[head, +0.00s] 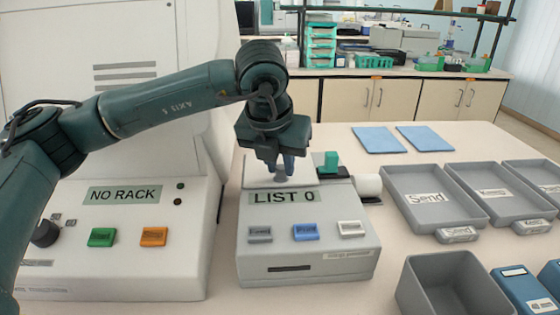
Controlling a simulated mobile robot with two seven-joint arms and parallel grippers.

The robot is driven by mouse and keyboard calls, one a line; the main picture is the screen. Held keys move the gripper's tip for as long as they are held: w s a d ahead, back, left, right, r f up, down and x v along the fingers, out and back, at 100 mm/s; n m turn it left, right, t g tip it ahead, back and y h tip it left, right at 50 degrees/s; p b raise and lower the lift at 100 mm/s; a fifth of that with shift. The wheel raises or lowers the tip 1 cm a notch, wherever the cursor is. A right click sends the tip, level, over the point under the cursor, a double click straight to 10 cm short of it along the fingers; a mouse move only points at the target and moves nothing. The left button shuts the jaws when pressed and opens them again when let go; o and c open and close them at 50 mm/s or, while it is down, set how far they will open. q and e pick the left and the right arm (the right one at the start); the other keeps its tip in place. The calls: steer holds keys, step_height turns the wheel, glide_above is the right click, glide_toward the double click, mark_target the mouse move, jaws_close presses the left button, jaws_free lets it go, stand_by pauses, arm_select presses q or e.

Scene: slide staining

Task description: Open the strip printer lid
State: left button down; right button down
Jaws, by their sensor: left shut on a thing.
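The strip printer (308,259) is a light grey box on the table in the middle of the head view, with a "LIST 0" display and a row of three buttons on its front. My left gripper (281,172) is over its top at the back left, pointing down. It is shut on a small grey knob (280,179) at the lid. The gripper and wrist cover part of the lid, so how far it is raised is hard to tell. My right gripper is out of view.
A large white machine (150,235) with a "NO RACK" display stands close on the left. A paper roll (367,185) is at the printer's right side. Grey trays (430,192), an open grey bin (440,290) and blue mats (378,140) lie to the right.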

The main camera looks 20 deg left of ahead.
arm_select(q)
steer(key=shift+w+r+p, duration=0.1)
steer(key=shift+r+p, duration=0.3)
steer(key=shift+w+a+r+g+h+p, duration=0.1)
steer(key=shift+w+r+g+h+p, duration=0.2)
steer(key=shift+r+g, duration=0.25)
steer(key=shift+w+a+r, duration=0.25)
steer(key=shift+w+r, duration=0.25)
steer(key=shift+r, duration=0.2)
steer(key=shift+w+a+r, duration=0.2)
steer(key=shift+w+r, duration=0.25)
steer(key=shift+r, duration=0.25)
steer(key=shift+w+a+r+p, duration=0.3)
steer(key=shift+w+r+p, duration=0.1)
steer(key=shift+w, duration=0.25)
steer(key=shift+a, duration=0.1)
